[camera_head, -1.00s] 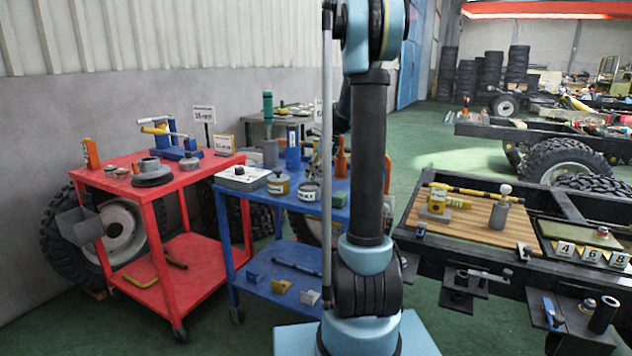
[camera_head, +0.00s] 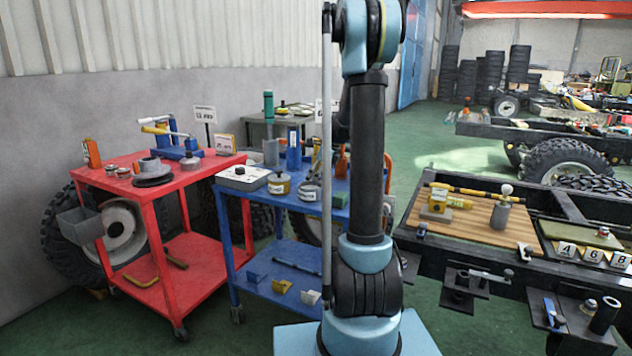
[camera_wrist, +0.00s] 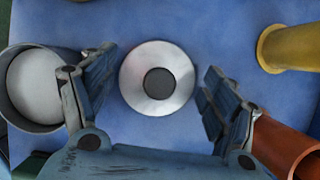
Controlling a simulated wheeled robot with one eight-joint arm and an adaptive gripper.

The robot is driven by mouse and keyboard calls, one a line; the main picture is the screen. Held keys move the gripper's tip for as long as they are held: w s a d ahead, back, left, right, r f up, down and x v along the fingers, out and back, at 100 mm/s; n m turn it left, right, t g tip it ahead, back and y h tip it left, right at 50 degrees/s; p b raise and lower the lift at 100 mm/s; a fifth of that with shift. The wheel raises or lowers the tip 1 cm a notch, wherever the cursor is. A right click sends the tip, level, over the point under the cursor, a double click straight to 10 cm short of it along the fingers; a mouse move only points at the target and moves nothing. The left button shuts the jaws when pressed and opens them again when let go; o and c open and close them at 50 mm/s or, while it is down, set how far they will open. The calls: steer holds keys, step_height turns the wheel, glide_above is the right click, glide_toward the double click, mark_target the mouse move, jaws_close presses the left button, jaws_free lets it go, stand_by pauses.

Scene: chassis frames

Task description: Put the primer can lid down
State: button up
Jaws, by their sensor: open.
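In the wrist view a round silver lid (camera_wrist: 158,78) with a dark round centre appears to lie flat on the blue surface. My gripper (camera_wrist: 155,92) is open, one finger on each side of the lid, with blue gaps showing between the fingers and its rim. An open grey can (camera_wrist: 35,90) with a pale inside stands left of the left finger, very close to it. In the head view a grey can (camera_head: 309,190) stands on the blue cart. My gripper and the lid cannot be made out there, as my arm column blocks much of that area.
In the wrist view a yellow cylinder (camera_wrist: 290,48) is at the upper right and an orange-brown cylinder (camera_wrist: 285,148) is close by the right finger. On the blue cart (camera_head: 232,205) are a yellowish tin (camera_head: 279,184) and a white box (camera_head: 243,178). A red cart (camera_head: 105,182) stands left.

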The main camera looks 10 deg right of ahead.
steer(key=v, duration=1.2)
steer(key=s+a+n+h, duration=0.1)
steer(key=s+a+n, duration=0.2)
steer(key=s+n, duration=0.75)
steer(key=s+f+n+h, duration=0.1)
steer(key=s+f+n, duration=0.4)
steer(key=s, duration=0.5)
steer(key=s+f+n, duration=0.5)
steer(key=s+f, duration=0.1)
steer(key=s, duration=0.4)
steer(key=s+f+n+h, duration=0.1)
steer(key=s+f+n, duration=0.4)
steer(key=s, duration=0.6)
steer(key=shift+a+f+h, duration=0.3)
steer(key=shift+a, duration=0.2)
steer(key=shift+w+f, duration=0.2)
steer(key=shift+w, duration=0.2)
